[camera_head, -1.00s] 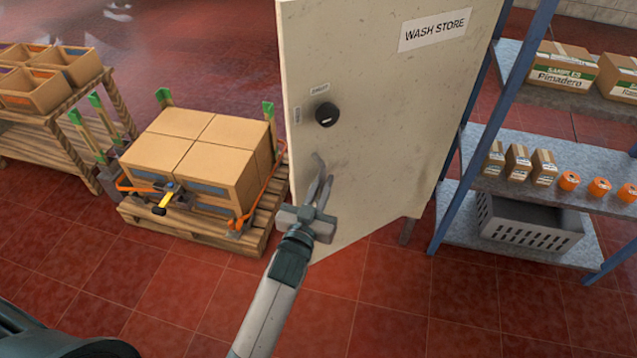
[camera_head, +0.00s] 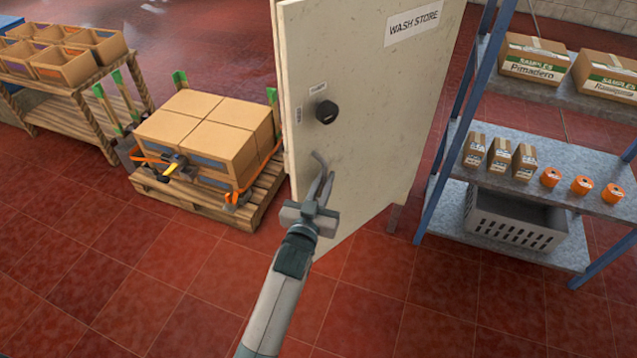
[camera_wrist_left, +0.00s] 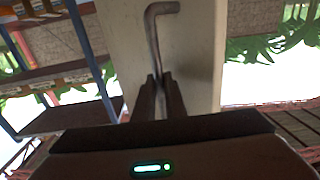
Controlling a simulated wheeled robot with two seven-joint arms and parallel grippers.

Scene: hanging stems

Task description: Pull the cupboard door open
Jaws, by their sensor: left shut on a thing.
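The cupboard door (camera_head: 370,110) is a tall cream panel with a "WASH STORE" sign (camera_head: 413,22) and a round black knob (camera_head: 327,112). A bent metal handle (camera_head: 318,160) stands out below the knob, near the door's left edge. A narrow second edge shows along that left side, so the door looks slightly ajar. My left gripper (camera_head: 322,188) is shut on the handle's lower part. In the left wrist view the handle (camera_wrist_left: 153,35) rises from between the closed fingers (camera_wrist_left: 158,85), its bent end free. My right gripper is not in view.
A pallet (camera_head: 228,208) with strapped cartons (camera_head: 215,135) stands left of the cupboard. A wooden bench (camera_head: 90,95) with open boxes is farther left. A blue-framed shelf rack (camera_head: 440,170) with cartons, orange rolls and a grey crate (camera_head: 515,225) stands right. Red tiled floor in front is clear.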

